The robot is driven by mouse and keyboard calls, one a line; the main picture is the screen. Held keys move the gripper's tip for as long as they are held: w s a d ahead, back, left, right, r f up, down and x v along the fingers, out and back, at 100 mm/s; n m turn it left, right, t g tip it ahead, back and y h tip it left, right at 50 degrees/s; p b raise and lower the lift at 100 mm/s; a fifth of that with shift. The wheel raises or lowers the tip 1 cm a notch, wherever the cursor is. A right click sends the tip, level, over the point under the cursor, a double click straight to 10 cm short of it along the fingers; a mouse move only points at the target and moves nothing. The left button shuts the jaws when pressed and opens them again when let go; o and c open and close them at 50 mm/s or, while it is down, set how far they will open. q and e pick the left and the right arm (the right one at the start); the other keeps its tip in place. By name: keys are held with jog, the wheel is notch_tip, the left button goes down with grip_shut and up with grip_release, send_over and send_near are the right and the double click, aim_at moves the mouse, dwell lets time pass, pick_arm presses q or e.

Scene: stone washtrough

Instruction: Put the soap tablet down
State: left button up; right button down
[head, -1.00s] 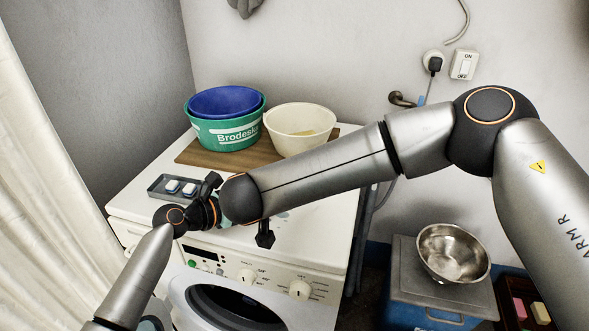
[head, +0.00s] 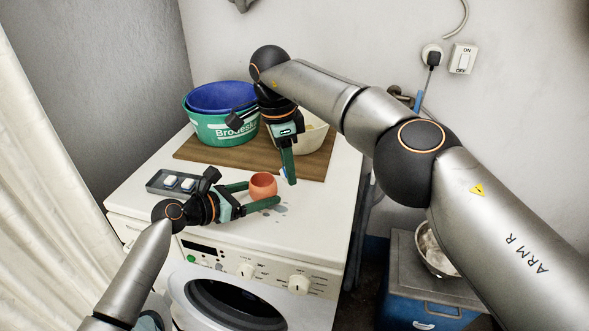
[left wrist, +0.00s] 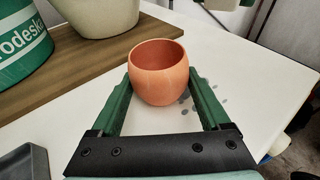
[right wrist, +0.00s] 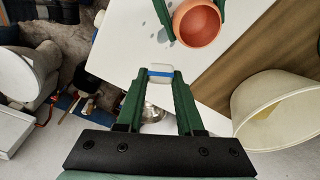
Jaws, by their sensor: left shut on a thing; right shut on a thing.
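The soap tablet (right wrist: 158,74), white with a blue band, is between the fingertips of my right gripper (right wrist: 158,80), which is shut on it. My left gripper (head: 262,196) is shut on an orange cup (head: 263,185), which also shows in the left wrist view (left wrist: 159,74). The cup is upright over the white top. Its inside looks empty in the right wrist view (right wrist: 197,22).
A grey tray (head: 157,181) with two white-and-blue tablets (head: 179,182) lies left of the cup. Behind, a wooden board (head: 195,152) bears green and blue tubs (head: 222,130) and a cream bowl (head: 312,140). The front right of the white top (head: 325,200) is clear.

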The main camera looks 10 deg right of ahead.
jog(key=shift+w+a+r+m+y, duration=0.15)
jog(key=shift+a+m+y, duration=0.1)
jog(key=shift+m+y, duration=0.15)
jog(key=w+a+r+m+t+y, duration=0.2)
jog(key=w+a+r+m+y, duration=0.1)
jog(key=a+r+m+y, duration=0.15)
jog(key=shift+m, duration=0.25)
jog(key=shift+d+f, duration=0.2)
jog(key=shift+f, duration=1.75)
jog(key=shift+d+f, duration=0.15)
jog(key=shift+f, duration=1.75)
jog(key=shift+c, duration=2.3)
grip_release()
notch_tip(320, 180, up, 7)
